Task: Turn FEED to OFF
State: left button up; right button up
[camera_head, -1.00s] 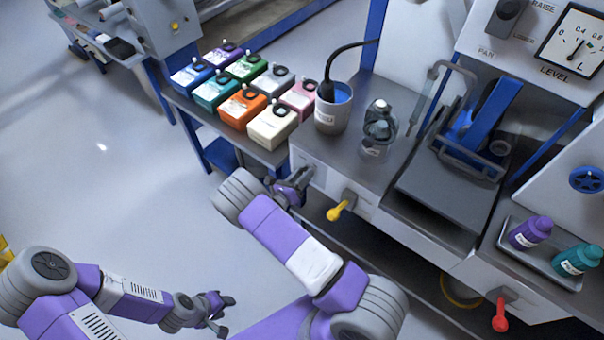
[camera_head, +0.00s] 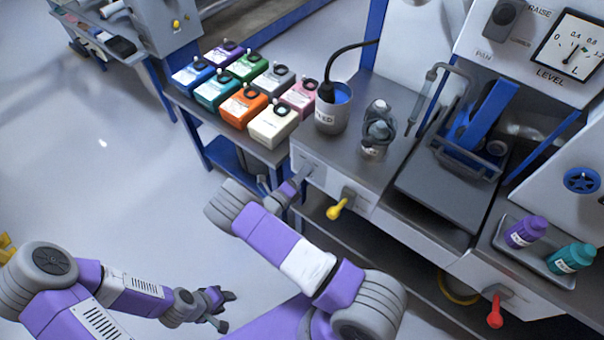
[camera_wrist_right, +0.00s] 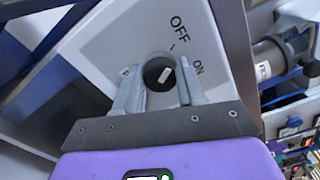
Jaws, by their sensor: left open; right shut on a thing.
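A round black knob (camera_wrist_right: 159,73) with a white mark sits on a light grey panel (camera_wrist_right: 110,45) in the right wrist view. OFF is printed above it and ON to its right. The white mark slants up and to the right; I cannot tell exactly which word it lines up with. The FEED name is not readable there. My right gripper (camera_wrist_right: 160,84) is shut on the knob, one finger on each side. In the head view my right gripper (camera_head: 301,176) is at the counter's front panel, with the knob hidden. My left gripper (camera_head: 226,308) is open and empty above the floor.
A yellow lever (camera_head: 337,210) sticks out right of my right gripper, and a red lever (camera_head: 495,312) is further right. Several coloured boxes (camera_head: 270,125) stand to the left.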

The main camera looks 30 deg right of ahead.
dwell(0.4)
jog(key=o, duration=1.1)
jog(key=shift+c, duration=0.2)
jog(key=p+v, duration=0.1)
jog(key=v, duration=0.6)
jog(key=shift+s+a, duration=0.15)
jog(key=shift+a, duration=0.1)
